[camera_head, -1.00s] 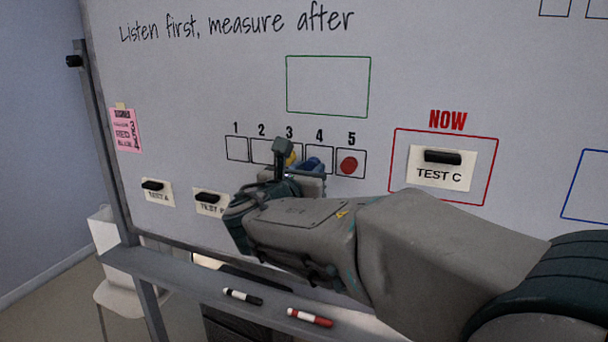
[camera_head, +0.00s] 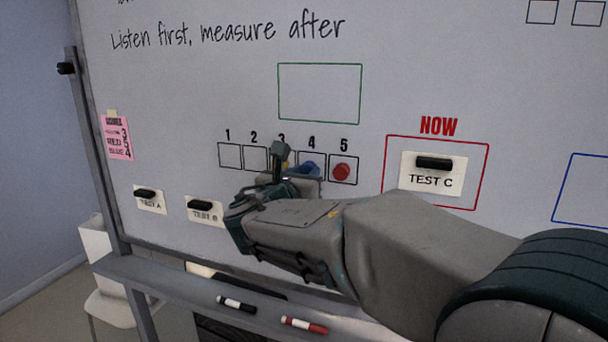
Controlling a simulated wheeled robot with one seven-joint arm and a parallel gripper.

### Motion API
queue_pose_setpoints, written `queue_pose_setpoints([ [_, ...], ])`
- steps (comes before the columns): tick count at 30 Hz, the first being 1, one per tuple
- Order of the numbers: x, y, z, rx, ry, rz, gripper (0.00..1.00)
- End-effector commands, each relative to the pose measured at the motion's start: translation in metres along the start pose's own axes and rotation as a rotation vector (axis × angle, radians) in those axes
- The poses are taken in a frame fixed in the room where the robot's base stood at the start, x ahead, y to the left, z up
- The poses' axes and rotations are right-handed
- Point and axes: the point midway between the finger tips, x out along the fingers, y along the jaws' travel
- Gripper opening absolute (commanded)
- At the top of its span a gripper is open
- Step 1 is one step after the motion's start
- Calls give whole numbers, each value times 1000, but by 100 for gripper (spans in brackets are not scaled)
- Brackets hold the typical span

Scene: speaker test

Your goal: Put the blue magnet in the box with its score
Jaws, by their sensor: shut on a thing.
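The blue magnet (camera_head: 304,168) shows at box 4 (camera_head: 317,180) of the score row on the whiteboard, partly hidden by my gripper. My gripper (camera_head: 291,168) is shut on it, close to the board. I cannot tell whether the magnet touches the board. A yellow magnet (camera_head: 285,164) shows in part behind a finger, near box 3. A red magnet (camera_head: 341,172) sits in box 5 (camera_head: 354,181). Boxes 1 (camera_head: 230,156) and 2 (camera_head: 254,157) look empty. A pink note (camera_head: 116,137) at the left has small lines mentioning red and numbers, not clearly legible.
A TEST C card (camera_head: 430,187) hangs under a black magnet in the red NOW frame (camera_head: 478,188). TEST A (camera_head: 150,203) and TEST B (camera_head: 206,216) cards hang lower left. A black marker (camera_head: 237,304) and a red marker (camera_head: 304,325) lie on the tray (camera_head: 180,284).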

Motion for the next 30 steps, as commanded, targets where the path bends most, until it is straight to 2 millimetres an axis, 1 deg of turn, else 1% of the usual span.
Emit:
queue_pose_setpoints([
  [30, 10, 0, 0, 0, 0, 0, 11],
])
